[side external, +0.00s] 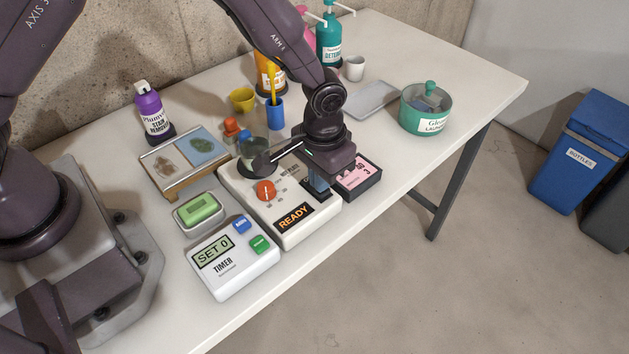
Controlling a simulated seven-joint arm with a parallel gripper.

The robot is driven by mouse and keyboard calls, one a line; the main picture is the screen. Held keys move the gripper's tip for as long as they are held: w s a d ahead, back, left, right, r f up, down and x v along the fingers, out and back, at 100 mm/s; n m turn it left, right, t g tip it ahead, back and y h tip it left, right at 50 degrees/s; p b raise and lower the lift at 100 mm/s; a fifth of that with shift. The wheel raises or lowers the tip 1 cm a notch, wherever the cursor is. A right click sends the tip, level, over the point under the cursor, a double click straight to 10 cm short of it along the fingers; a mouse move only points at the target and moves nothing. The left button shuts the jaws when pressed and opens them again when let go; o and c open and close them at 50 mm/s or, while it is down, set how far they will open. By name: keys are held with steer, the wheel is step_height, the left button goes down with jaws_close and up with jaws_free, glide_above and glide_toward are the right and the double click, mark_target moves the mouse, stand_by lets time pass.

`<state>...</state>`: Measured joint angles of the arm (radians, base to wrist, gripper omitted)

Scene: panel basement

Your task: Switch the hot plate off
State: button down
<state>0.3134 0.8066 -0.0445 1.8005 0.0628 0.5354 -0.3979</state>
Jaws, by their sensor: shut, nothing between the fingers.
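The hot plate (300,232) is a white unit with an orange-red knob (265,190) and a lit display (293,217) reading READY in orange. A dark round heating surface (258,170) is at its back left, with a clear beaker (252,149) on it. My gripper (318,192) points down over the right part of the unit, to the right of the knob and apart from it. Its fingers are shut and empty. The arm and fingers hide part of the panel there, and I cannot tell whether the fingertips touch it.
A timer (232,258) reading SET 0 and a green soap bar (199,208) in a dish are left of the hot plate. A pink-faced box (357,174) is close on its right. A teal pot (425,110) stands farther right. The white table's (440,65) right end is clear.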

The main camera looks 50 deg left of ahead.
steer(key=shift+f, duration=0.6)
steer(key=shift+r, duration=3.55)
steer(key=s+a+r+t, duration=0.2)
steer(key=s+a+r, duration=0.5)
steer(key=s+r, duration=0.2)
steer(key=s+a+r+t, duration=0.3)
steer(key=s+a+r, duration=0.4)
steer(key=s+r, duration=0.3)
steer(key=shift+r+t, duration=0.3)
steer(key=shift+r, duration=1.6)
